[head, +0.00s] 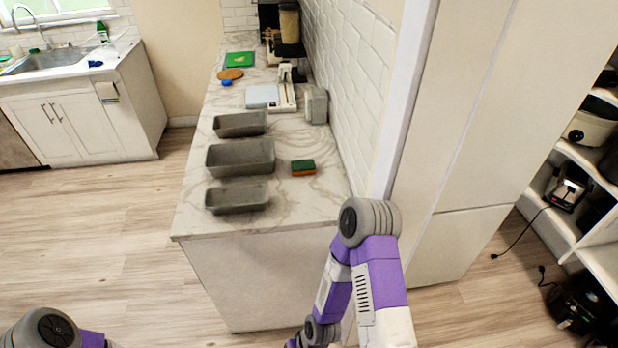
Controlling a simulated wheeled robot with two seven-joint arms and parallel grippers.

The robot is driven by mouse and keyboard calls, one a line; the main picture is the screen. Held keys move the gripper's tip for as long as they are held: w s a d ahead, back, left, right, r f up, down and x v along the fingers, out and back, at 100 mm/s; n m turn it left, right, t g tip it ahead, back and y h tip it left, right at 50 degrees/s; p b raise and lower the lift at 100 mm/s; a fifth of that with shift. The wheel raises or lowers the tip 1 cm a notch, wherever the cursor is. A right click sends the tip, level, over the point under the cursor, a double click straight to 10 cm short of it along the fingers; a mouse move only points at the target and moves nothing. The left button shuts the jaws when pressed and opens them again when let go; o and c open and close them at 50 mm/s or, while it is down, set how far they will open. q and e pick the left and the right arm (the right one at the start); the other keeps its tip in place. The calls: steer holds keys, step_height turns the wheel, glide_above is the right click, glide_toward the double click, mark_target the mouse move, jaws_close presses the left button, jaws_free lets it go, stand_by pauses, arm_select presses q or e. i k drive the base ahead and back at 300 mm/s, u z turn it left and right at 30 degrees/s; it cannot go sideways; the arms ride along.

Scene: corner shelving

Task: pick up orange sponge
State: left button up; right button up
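A small sponge (303,168) with a dark green top and an orange side lies flat on the marble countertop (300,205). It sits to the right of the grey loaf pans, apart from them, near the white brick wall. My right arm is raised in front of the counter's near right corner, and its gripper is not visible. Only a bit of my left arm shows at the bottom left, and its gripper is out of view.
Three grey pans (240,158) line the counter's left side. A white scale-like appliance (285,95) and a green board (240,59) are farther back. A tall cabinet (470,130) and wall end stand right of the counter. Open floor (90,230) lies left.

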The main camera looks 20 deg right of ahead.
mark_target(303, 167)
steer(key=k, duration=0.95)
steer(key=u, duration=0.55)
steer(key=i, duration=1.85)
steer(key=z, duration=0.85)
